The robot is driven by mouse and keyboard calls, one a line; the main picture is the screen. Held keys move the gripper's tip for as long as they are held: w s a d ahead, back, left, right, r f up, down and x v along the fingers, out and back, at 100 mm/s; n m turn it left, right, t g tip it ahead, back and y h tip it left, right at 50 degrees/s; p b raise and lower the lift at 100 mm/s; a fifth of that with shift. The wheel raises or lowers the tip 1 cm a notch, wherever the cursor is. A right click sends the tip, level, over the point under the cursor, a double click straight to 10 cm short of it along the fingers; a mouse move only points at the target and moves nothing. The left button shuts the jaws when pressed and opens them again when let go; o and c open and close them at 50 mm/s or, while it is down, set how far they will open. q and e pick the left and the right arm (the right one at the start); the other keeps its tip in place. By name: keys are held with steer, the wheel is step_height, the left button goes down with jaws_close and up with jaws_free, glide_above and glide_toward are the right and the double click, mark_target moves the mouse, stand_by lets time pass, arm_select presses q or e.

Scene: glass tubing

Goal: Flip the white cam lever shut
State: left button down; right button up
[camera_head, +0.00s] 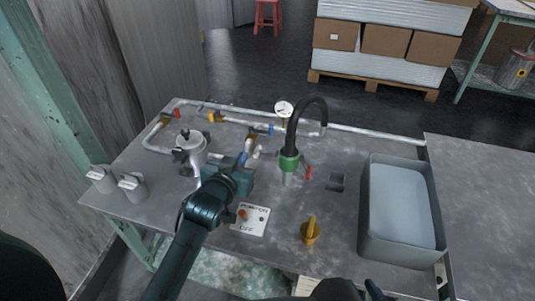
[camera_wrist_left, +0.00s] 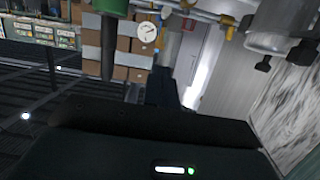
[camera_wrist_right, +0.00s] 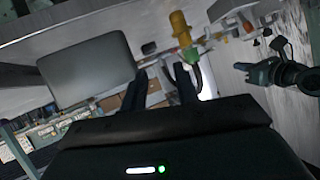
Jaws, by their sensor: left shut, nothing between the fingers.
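My left gripper (camera_head: 243,164) is over the table's middle, just left of the green-collared black hose spout (camera_head: 289,161). In the left wrist view its dark fingers (camera_wrist_left: 163,88) are together with nothing between them. A small whitish part (camera_head: 256,153) shows just beyond the fingertips. It may be the white cam lever, but it is too small to tell, and the arm hides part of that area. My right gripper shows in the right wrist view (camera_wrist_right: 160,88), its two fingers apart and empty. It is well back from the pipework.
White pipes with several coloured valve handles run along the table's back. A silver pot (camera_head: 190,146) stands left and a round gauge (camera_head: 284,108) behind.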

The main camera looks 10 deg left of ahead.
arm_select(q)
steer(key=shift+w+d+r, duration=0.1)
steer(key=shift+w, duration=0.25)
steer(key=b, duration=0.2)
glide_above(255, 156)
steer(key=shift+w+f, duration=0.25)
steer(key=shift+f, duration=1)
steer(key=f, duration=0.2)
steer(key=shift+s+f, duration=0.2)
steer(key=shift+f, duration=0.75)
